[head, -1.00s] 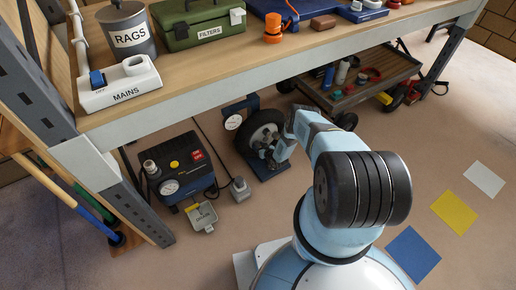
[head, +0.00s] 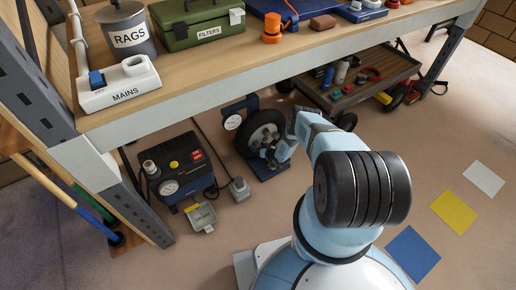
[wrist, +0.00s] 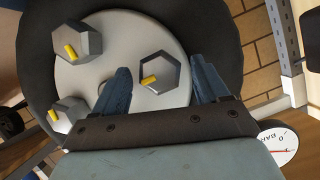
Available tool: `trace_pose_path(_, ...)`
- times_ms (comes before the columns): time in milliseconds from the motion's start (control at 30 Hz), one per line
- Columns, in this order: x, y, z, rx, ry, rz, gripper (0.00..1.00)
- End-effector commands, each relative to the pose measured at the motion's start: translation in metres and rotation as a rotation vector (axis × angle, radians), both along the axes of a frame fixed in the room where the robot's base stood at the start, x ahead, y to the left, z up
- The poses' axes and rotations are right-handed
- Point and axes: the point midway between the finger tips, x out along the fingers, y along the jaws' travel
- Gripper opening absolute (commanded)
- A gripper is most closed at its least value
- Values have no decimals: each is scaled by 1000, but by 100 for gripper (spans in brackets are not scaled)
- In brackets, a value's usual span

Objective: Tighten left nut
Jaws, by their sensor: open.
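A wheel with a dark tyre (head: 250,140) stands under the bench, and my gripper (head: 272,156) is at its face. In the wrist view the pale hub (wrist: 130,30) carries grey hexagonal nuts with yellow marks. One nut (wrist: 166,66) lies between the two blue fingers of my gripper (wrist: 161,80), which stand apart with a gap on each side. A second nut (wrist: 90,40) is at the upper left and a third nut (wrist: 72,108) at the lower left, partly hidden by my gripper. I cannot tell from these views which one is the left nut.
The workbench edge (head: 235,92) overhangs the wheel. A compressor box (head: 180,170) and a small grey box (head: 240,190) stand left of it. A tool cart (head: 350,95) is behind on the right. A gauge (wrist: 277,142) shows beside my gripper.

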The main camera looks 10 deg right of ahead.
Motion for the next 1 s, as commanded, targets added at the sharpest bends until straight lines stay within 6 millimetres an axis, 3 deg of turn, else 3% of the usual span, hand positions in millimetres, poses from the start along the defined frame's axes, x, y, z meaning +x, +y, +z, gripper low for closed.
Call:
trace_pose_path(267,-1,-1,1,0,-1,0,74)
trace_pose_path(467,-15,-8,7,0,0,0,74)
trace_pose_path(1000,-92,-42,39,1,2,-1,74)
